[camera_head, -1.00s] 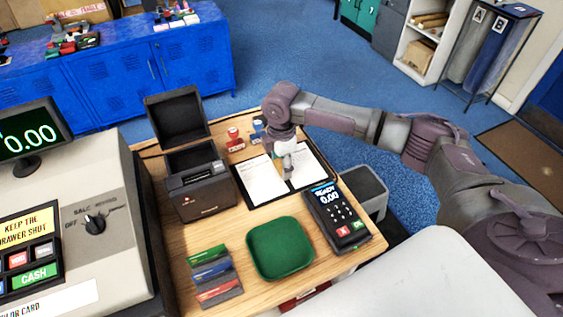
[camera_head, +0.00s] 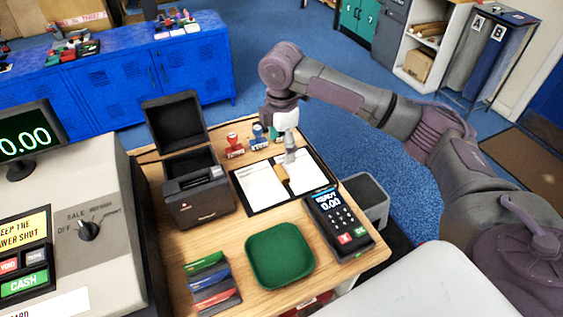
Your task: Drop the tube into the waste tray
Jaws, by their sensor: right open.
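A small tan piece (camera_head: 283,173), which looks like a short card tube, lies on the middle of an open black folder (camera_head: 246,207) with white pages. My right gripper (camera_head: 290,158) points down just above and beside this piece. It is open and small in the view, and I cannot tell whether it touches the piece. An empty green tray (camera_head: 280,255), the only tray I see, sits at the front of the wooden counter (camera_head: 180,243). No label marks it as the waste tray. My left gripper is not in view.
A card terminal (camera_head: 338,222) is right of the tray, stacked cards (camera_head: 212,283) left. A cash register (camera_head: 85,235) fills the left.

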